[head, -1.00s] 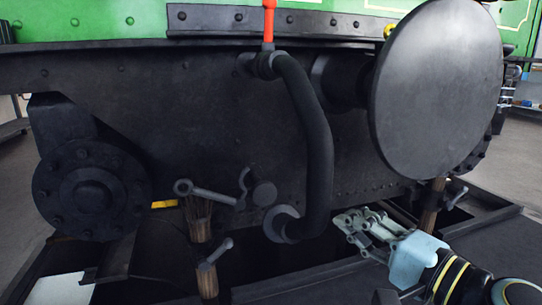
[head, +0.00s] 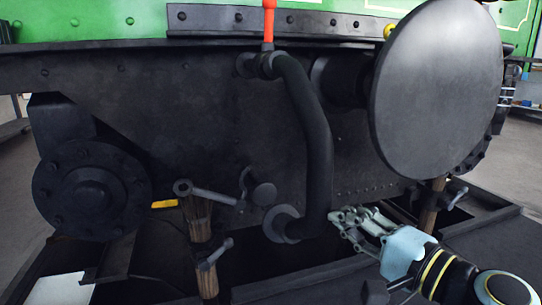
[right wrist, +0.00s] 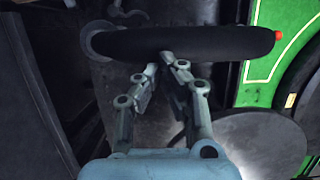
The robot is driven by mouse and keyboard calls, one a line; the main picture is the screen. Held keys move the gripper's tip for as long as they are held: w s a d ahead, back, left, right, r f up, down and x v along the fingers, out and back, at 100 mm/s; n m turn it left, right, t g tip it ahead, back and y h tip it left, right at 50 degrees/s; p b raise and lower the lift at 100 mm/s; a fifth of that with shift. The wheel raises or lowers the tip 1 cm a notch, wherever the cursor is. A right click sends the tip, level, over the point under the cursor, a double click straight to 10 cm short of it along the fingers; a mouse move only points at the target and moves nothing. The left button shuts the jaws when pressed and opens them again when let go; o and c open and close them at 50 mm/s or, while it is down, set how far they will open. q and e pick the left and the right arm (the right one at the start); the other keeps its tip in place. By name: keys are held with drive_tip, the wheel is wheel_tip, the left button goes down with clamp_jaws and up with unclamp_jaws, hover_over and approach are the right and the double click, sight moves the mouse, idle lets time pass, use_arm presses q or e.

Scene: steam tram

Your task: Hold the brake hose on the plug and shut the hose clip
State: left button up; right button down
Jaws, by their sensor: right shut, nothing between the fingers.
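The black brake hose (head: 312,140) hangs in a curve from a fitting under a red handle down to a round grey end piece (head: 281,223). I cannot tell which part is the hose clip. My right gripper (head: 338,214) is shut and empty, just right of the hose's lower end. In the right wrist view its fingertips (right wrist: 168,62) are close by the hose (right wrist: 185,41); I cannot tell whether they touch it. My left gripper is not in view.
A large round buffer (head: 438,90) stands out at the upper right. A grey lever (head: 205,192) lies left of the hose end. Wooden posts (head: 199,220) with metal handles stand below. A bolted round cover (head: 92,190) is at the left.

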drive_tip(key=shift+w+a+f, duration=0.15)
drive_tip(key=shift+w+a, duration=0.05)
drive_tip(key=shift+w, duration=0.6)
drive_tip(key=shift+w+a+f, duration=0.1)
drive_tip(key=shift+w+a, duration=0.05)
drive_tip(key=shift+w, duration=0.35)
drive_tip(key=shift+w+a, duration=0.15)
drive_tip(key=shift+w, duration=0.35)
drive_tip(key=shift+f, duration=0.1)
